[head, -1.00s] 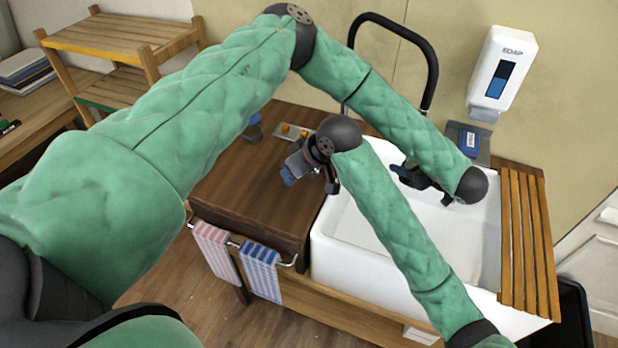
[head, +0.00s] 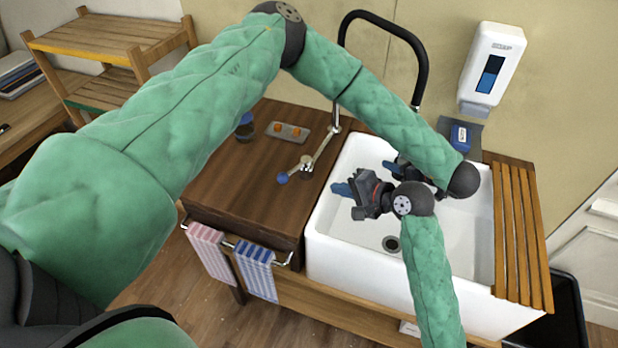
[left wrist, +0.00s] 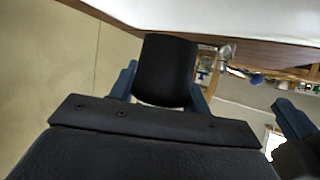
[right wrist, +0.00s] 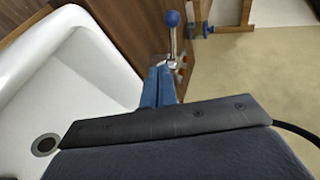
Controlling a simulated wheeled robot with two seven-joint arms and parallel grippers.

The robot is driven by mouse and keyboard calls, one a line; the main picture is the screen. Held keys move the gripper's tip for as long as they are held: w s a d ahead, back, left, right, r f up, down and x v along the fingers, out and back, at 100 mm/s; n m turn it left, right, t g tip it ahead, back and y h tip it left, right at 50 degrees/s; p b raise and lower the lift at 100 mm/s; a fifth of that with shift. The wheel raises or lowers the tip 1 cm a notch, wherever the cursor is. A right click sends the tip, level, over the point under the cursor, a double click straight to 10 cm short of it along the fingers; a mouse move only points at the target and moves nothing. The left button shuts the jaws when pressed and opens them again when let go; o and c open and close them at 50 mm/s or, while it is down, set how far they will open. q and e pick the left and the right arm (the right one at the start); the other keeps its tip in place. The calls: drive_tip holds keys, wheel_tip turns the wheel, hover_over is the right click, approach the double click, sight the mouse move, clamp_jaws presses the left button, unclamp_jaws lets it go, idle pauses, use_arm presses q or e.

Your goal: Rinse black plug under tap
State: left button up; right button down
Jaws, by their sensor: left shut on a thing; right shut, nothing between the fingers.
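The black plug (left wrist: 165,68) sits between the blue fingers of my left gripper (left wrist: 165,88), which is shut on it. In the head view my left gripper (head: 393,166) is over the back of the white basin, partly hidden by its forearm, and I cannot make out the plug there. My right gripper (head: 342,189) is shut and empty over the basin's left side; its closed fingers show in the right wrist view (right wrist: 158,88). The tap has a black arched hose (head: 418,60) and a lever with a blue knob (head: 283,178). I see no running water.
The white sink (head: 335,245) has an open drain (head: 391,243). A slatted wooden board (head: 523,240) covers its right end. A wooden counter (head: 225,180) lies left, with a small tray (head: 288,131). A soap dispenser (head: 490,72) hangs behind.

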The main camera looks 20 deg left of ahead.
approach(291, 174)
drive_tip(key=f, duration=0.1)
drive_tip(key=w+a+f, duration=0.1)
drive_tip(key=f, duration=0.2)
drive_tip(key=shift+w+a+f, duration=0.1)
drive_tip(key=shift+w+a, duration=0.05)
drive_tip(key=shift+a, duration=0.1)
drive_tip(key=shift+w+a, duration=0.2)
drive_tip(key=shift+a, duration=0.35)
drive_tip(key=shift+w+a, duration=0.2)
drive_tip(key=shift+a, duration=0.35)
drive_tip(key=shift+w+a, duration=0.2)
drive_tip(key=shift+a, duration=0.5)
drive_tip(key=shift+s+a, duration=0.1)
drive_tip(key=shift+a, duration=0.85)
drive_tip(key=shift+d, duration=0.15)
